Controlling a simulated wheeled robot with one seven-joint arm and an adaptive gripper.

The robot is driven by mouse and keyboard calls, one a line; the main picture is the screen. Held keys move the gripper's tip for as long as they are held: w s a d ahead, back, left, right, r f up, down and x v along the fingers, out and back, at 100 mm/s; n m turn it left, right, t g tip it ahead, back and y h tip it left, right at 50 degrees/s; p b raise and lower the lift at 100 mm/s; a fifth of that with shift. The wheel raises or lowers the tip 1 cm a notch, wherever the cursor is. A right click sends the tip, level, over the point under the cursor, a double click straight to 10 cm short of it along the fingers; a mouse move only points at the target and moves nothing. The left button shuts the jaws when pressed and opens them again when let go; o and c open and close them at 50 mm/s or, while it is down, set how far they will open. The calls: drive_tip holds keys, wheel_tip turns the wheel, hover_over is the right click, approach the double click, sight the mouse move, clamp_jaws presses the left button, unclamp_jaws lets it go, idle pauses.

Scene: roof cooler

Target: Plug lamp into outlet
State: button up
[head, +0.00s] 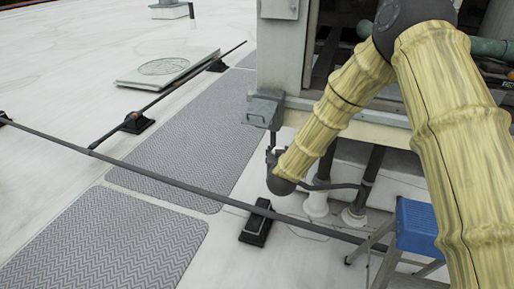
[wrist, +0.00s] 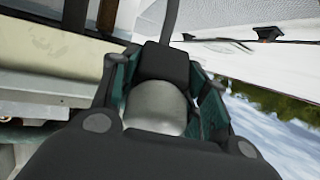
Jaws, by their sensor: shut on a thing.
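In the wrist view my gripper (wrist: 162,88) is shut on what I take to be the lamp (wrist: 158,106). It has a grey rounded body between the teal fingers and a black block (wrist: 165,62) at its far end. A dark cord-like strip (wrist: 172,18) runs from the block to the picture's top. My gripper mostly hides the held thing in the head view. I cannot tell whether anything is plugged in.
The cooler's beam (head: 375,130) and grey post (head: 283,55) stand close by. Pipes (head: 368,180) are right of my gripper. A blue-topped step ladder (head: 416,222) is at lower right. A long dark pipe (head: 180,178) crosses the roof. Patterned mats (head: 105,245) lie left.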

drive_tip(key=w+a+r+m+t+h+b, duration=0.3)
drive_tip(key=w+a+t+h+b, duration=0.3)
drive_tip(key=b, duration=0.5)
drive_tip(key=shift+w+a+r+t+h+b, duration=0.3)
drive_tip(key=shift+a+r+t+h+b, duration=0.25)
drive_tip(key=shift+a, duration=0.25)
drive_tip(key=shift+f, duration=0.1)
drive_tip(key=shift+w, duration=0.1)
drive_tip(key=shift+w+d+b, duration=0.25)
drive_tip(key=shift+w+d, duration=0.05)
drive_tip(key=shift+w, duration=0.6)
drive_tip(key=shift+w+d+b, duration=0.25)
drive_tip(key=shift+w+d, duration=0.05)
drive_tip(key=shift+w, duration=0.55)
drive_tip(key=shift+w+d+b, duration=0.25)
drive_tip(key=shift+w+d, duration=0.05)
drive_tip(key=shift+w, duration=0.6)
drive_tip(key=shift+f+p, duration=0.1)
drive_tip(key=shift+p, duration=0.35)
drive_tip(key=shift+w+d, duration=0.15)
drive_tip(key=shift+w, duration=0.35)
idle(0.3)
